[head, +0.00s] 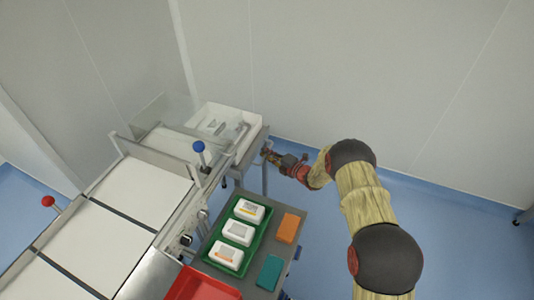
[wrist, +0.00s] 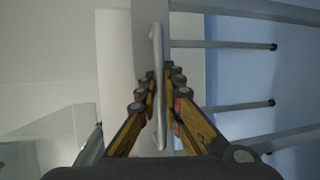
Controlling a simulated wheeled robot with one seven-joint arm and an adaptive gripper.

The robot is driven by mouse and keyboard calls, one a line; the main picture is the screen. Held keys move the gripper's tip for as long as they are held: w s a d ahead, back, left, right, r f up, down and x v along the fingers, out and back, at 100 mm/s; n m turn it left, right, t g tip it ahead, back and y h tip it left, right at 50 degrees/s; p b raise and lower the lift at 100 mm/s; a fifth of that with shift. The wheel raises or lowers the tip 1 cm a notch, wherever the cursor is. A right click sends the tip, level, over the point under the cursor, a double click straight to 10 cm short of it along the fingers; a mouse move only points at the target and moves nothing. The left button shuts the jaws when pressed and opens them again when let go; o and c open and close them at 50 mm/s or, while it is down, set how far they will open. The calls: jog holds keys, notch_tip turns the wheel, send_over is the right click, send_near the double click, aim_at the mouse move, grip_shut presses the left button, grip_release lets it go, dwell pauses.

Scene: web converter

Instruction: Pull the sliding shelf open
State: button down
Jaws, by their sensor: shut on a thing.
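The sliding shelf (head: 254,147) is at the far end of the machine in the head view, a grey-edged unit with a white bin on top. Its grey front panel (wrist: 141,40) also shows in the wrist view. A slim metal bar handle (wrist: 157,45) runs up and down the picture in front of that panel. My gripper (head: 268,151) is at the right side of the shelf. In the wrist view, my gripper (wrist: 161,78) has its two fingers on either side of the handle, shut on it. The exact contact in the head view is too small to see.
A grey side table holds a green tray (head: 206,255) with white packs, an orange block (head: 287,228), a teal block (head: 269,272) and a red tray (head: 190,283). A white bin (head: 248,119) sits on the shelf unit. Blue floor (head: 440,205) on the right is clear.

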jog(key=shift+s+d, duration=0.1)
jog(key=s+d+p, duration=0.2)
jog(key=s+d, duration=0.2)
jog(key=d, duration=0.8)
jog(key=s+d+p, duration=0.3)
jog(key=s+d, duration=0.2)
jog(key=d, duration=0.8)
jog(key=shift+f, duration=0.1)
jog(key=c, duration=1.9)
grip_release()
jog(key=v, duration=1.2)
